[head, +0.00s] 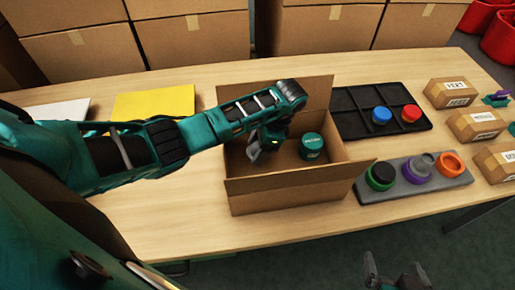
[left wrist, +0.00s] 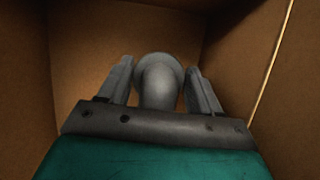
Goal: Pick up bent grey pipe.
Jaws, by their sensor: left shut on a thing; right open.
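The bent grey pipe (left wrist: 158,82) shows in the left wrist view between the two fingers of my left gripper (left wrist: 160,85), which is shut on it. This gripper also shows in the head view (head: 258,152), reaching down inside the open cardboard box (head: 290,190). The pipe is hidden or too small to make out in the head view. I cannot tell whether the pipe touches the box floor. My right gripper (head: 396,275) is open and empty at the bottom edge of the head view, in front of the table.
A green round container (head: 311,146) sits in the box, right of my left gripper. Right of the box are a black tray (head: 350,122) with blue and red caps, and a grey holder (head: 408,193) with coloured rings. Small labelled boxes (head: 476,125) line the right side. Box flaps stand open.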

